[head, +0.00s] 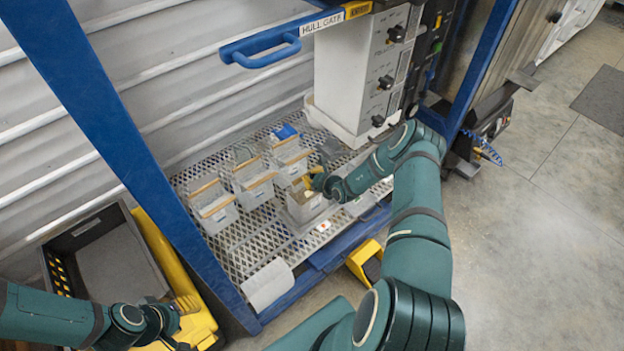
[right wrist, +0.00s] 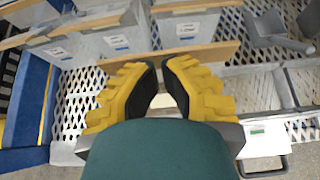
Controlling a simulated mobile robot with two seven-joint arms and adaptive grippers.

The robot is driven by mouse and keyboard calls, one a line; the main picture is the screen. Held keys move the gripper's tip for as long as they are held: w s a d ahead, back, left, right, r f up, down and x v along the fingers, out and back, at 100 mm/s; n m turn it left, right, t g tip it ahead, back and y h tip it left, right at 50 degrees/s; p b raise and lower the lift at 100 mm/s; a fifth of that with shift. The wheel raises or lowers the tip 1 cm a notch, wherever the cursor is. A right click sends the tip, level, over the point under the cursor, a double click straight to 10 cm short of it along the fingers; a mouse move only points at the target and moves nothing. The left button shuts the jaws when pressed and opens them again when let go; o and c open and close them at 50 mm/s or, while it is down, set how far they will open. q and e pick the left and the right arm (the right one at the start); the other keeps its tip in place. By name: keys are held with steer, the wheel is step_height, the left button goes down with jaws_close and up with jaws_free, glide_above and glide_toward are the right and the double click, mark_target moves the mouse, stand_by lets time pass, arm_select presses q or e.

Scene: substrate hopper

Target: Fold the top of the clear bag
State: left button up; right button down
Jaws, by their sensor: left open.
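Several clear bags with wooden strips across their tops stand on the mesh shelf (head: 250,235) in the head view. One clear bag (head: 306,208) stands at the front right of the group, beside my right gripper (head: 312,184). In the right wrist view, the yellow fingers of my right gripper (right wrist: 158,72) have a narrow gap between their tips. A wooden strip (right wrist: 215,52) runs behind the fingertips, and labelled clear bags (right wrist: 115,42) stand beyond. I cannot tell whether the fingers touch the strip. My left gripper (head: 186,318) is open, low at the left, away from the bags.
A grey hopper machine (head: 350,75) stands behind the shelf at the right. A blue frame post (head: 130,150) rises at the left. A dark crate (head: 105,228) and a yellow structure (head: 165,260) lie left of the shelf. A grey scoop (right wrist: 275,35) lies near the bags.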

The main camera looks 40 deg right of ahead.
stand_by(0.4)
arm_select(q)
steer(key=shift+r+p, duration=0.75)
arm_select(e)
steer(key=shift+r, duration=0.85)
